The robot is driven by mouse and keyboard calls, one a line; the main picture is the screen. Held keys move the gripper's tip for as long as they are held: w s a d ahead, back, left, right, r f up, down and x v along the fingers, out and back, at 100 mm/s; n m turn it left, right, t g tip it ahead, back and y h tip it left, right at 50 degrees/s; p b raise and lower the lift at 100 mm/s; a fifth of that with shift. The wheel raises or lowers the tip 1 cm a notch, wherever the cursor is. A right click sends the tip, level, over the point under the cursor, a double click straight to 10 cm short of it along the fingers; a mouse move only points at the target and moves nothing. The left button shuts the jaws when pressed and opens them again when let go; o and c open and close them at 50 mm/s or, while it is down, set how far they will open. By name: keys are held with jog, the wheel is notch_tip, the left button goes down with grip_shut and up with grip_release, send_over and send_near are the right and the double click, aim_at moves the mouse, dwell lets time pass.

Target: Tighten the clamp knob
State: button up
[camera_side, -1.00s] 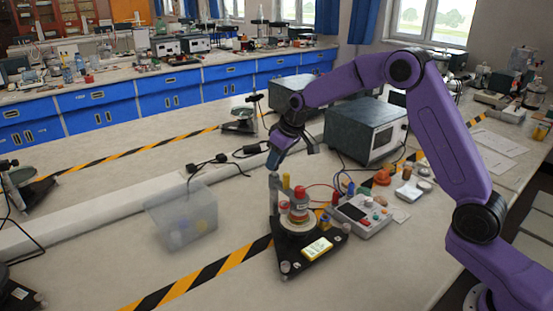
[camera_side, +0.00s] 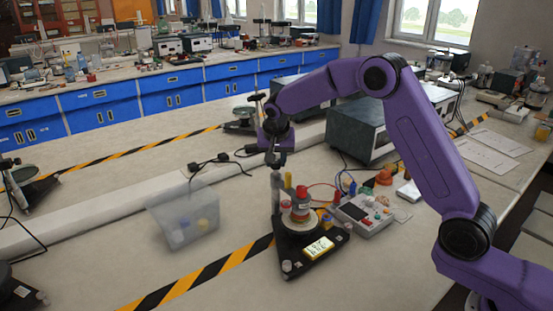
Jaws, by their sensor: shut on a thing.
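A black triangular base (camera_side: 312,262) stands on the bench, carrying a stack of weights with a red top (camera_side: 302,193) and a small lit display (camera_side: 318,247). A grey upright post (camera_side: 276,200) rises at its left rear corner. My gripper (camera_side: 275,160) points down at the top of this post and is shut there, on what appears to be the clamp knob. The knob itself is hidden by the fingers or too small to make out.
A clear bin (camera_side: 185,218) with small items stands to the left. A control box (camera_side: 366,215) with wires sits right of the base. A large grey instrument (camera_side: 362,128) is behind. Bench in front is clear.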

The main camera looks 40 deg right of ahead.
jog(key=shift+w+a+m+g+h, duration=0.1)
jog(key=shift+m+g+h, duration=0.15)
jog(key=shift+m, duration=0.7)
jog(key=shift+a+m+g+h, duration=0.15)
jog(key=shift+m+g, duration=0.2)
jog(key=shift+m, duration=0.6)
jog(key=shift+d, duration=0.1)
jog(key=o, duration=1.1)
jog(key=shift+c, duration=0.2)
jog(key=v, duration=1.7)
jog(key=shift+r, duration=0.2)
jog(key=shift+a, duration=0.25)
